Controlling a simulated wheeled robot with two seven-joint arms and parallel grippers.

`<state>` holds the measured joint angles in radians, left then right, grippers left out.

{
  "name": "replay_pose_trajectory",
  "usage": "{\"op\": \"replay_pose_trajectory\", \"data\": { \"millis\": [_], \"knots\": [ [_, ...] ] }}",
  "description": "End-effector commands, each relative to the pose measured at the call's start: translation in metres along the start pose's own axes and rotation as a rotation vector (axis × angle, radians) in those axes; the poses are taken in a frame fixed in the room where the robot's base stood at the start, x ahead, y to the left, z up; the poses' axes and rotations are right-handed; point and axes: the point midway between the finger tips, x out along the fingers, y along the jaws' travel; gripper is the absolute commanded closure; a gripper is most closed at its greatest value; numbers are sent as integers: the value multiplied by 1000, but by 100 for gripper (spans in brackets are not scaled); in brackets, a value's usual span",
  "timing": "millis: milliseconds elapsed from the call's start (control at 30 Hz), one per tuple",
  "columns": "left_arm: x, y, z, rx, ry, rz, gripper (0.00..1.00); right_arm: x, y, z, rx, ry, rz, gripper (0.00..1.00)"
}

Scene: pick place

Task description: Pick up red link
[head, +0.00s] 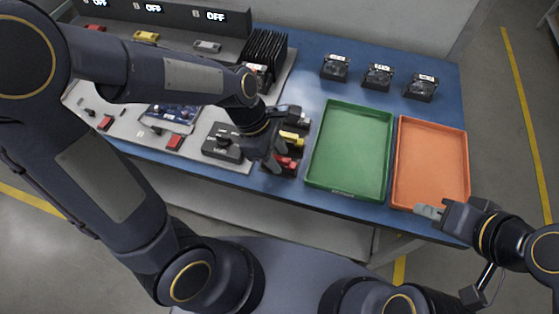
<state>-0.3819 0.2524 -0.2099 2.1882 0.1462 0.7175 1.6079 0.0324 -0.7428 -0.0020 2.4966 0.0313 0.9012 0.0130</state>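A red link (286,163) sits in the front part of a small dark holder at the right end of the grey board. A yellow link (291,138) lies just behind it, and a grey piece shows further back. My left gripper (276,156) points down at the holder, right beside the red link, and partly covers it. Whether its fingers touch or grip the link cannot be told. My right gripper (428,211) is over the front edge of the orange tray, with pale fingertips close together and nothing visible between them.
A green tray (350,104) and an orange tray (431,124) lie on the blue table right of the holder. Several black fans, including one (378,77), stand behind them. A black finned block (265,50) and a black box (222,143) are near my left arm.

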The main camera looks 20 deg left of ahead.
Motion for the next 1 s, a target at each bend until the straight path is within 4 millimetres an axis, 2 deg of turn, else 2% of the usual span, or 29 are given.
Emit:
{"op": "replay_pose_trajectory", "data": {
  "millis": [167,467,800,1000],
  "knots": [
    [0,0,0,1,0,0,61,0,0,0,0,0,0,70],
    [-1,0,0,1,0,0,100,0,0,0,0,0,0,70],
    [-2,0,1,1,0,1,100,-1,0,0,0,0,0,70],
    [-18,1,7,4,-1,4,100,-6,-3,-3,0,0,0,70]
  ]
}}
